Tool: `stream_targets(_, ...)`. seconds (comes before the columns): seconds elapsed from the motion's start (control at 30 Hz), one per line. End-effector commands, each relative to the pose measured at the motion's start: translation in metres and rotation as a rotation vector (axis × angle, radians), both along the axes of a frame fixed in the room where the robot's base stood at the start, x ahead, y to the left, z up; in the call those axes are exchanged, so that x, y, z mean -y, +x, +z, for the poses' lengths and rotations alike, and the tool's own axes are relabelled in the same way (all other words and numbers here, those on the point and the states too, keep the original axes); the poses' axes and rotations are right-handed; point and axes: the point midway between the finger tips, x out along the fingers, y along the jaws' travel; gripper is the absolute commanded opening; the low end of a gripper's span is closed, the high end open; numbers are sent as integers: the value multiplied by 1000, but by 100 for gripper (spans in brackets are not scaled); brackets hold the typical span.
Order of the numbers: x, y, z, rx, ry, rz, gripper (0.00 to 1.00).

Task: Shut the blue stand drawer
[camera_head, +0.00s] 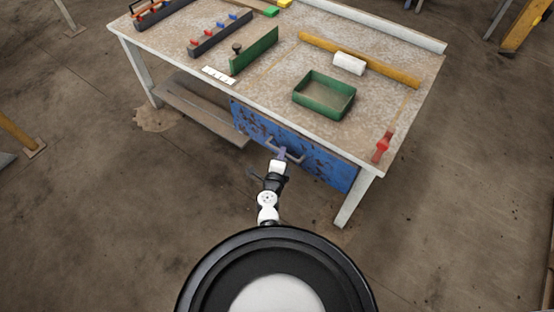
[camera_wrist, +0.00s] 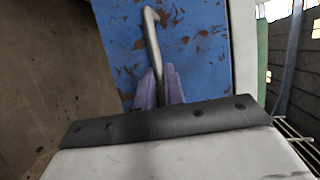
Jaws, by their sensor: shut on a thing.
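The blue drawer (camera_head: 320,163) is under the right part of the workbench, its front worn with rusty patches. Its front looks about flush below the bench top; I cannot tell whether a small gap is left. A grey bar handle (camera_head: 296,157) is fixed on the drawer front. My gripper (camera_head: 281,154) is at the handle. In the wrist view the purple fingers (camera_wrist: 160,88) sit on both sides of the handle bar (camera_wrist: 152,45) and are shut on it, with the blue drawer front (camera_wrist: 195,45) just behind. The drawer's inside is hidden.
A lower shelf (camera_head: 200,110) is left of the drawer.

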Motion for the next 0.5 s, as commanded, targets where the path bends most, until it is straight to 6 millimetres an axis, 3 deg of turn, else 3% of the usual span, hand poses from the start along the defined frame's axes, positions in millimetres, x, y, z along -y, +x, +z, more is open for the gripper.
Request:
stream_targets(0.37,7,10,1,2,0,-1,0)
stream_targets(0.4,7,10,1,2,0,-2,15)
stream_targets(0.5,7,9,1,2,0,-1,28)
